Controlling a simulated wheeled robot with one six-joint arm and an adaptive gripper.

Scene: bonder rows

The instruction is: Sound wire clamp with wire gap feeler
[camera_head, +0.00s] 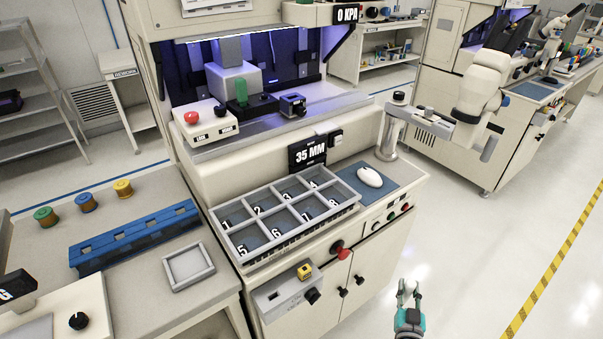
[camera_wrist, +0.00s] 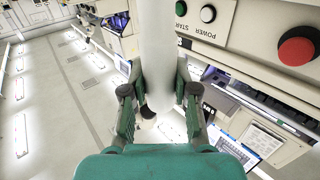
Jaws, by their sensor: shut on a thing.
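My gripper (camera_head: 408,291) is low in front of the bonder's right side, over the floor, in the head view. In the wrist view its dark fingers (camera_wrist: 158,98) are closed around a smooth pale rod (camera_wrist: 158,45), which runs up out of the picture. The rod looks like the wire gap feeler, but its marks and tip do not show clearly. The bonder (camera_head: 225,75) has a lit bay with a grey head, a green part (camera_head: 241,91) and a small dark block (camera_head: 292,105). I cannot tell which part is the wire clamp. The gripper is well apart from the bay.
A numbered compartment tray (camera_head: 282,212), a "35 MM" sign (camera_head: 307,152) and a white mouse (camera_head: 370,177) are on the bonder's front. A red knob (camera_head: 338,249) sticks out below. A side table (camera_head: 130,262) holds spools and a blue rack. The floor at right is clear.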

